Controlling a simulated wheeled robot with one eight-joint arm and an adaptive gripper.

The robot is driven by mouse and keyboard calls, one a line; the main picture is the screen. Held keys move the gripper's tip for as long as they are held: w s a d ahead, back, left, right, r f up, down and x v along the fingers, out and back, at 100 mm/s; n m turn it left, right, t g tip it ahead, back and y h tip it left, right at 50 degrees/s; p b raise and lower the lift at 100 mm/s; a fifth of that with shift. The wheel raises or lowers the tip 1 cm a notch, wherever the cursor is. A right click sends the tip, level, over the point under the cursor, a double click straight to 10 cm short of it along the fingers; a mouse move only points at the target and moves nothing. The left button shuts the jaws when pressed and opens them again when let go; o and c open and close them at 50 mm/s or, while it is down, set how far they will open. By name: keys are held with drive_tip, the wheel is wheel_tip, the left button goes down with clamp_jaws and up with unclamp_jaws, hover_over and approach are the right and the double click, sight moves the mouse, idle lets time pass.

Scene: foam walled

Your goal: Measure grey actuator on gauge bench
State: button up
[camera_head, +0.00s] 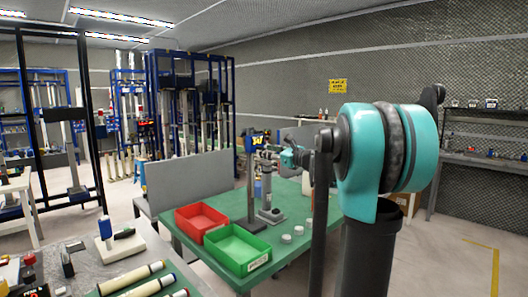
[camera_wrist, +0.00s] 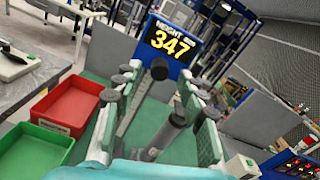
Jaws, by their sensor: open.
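The grey actuator (camera_head: 266,188) stands upright on the gauge's base on the green bench. It also shows in the wrist view (camera_wrist: 167,136) as a grey cylinder with a dark top, between my finger pads. In the head view the display (camera_head: 258,140) is above the actuator. My gripper (camera_wrist: 162,98) is open, with its fingers spread either side of the actuator and apart from it. In the head view my gripper (camera_head: 268,154) is small and partly hidden.
A red bin (camera_head: 201,219) and a green bin (camera_head: 237,250) sit on the bench (camera_head: 292,215) to the left, both empty. Several small grey discs lie on the bench to the right of the green bin. A grey panel (camera_head: 190,180) stands behind. Another table holds cream cylinders (camera_head: 132,278).

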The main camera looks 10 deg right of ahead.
drive_tip(key=shift+x, duration=1.1)
clamp_jaws()
wheel_tip(320, 180, down, 7)
drive_tip(key=shift+f, duration=0.2)
unclamp_jaws()
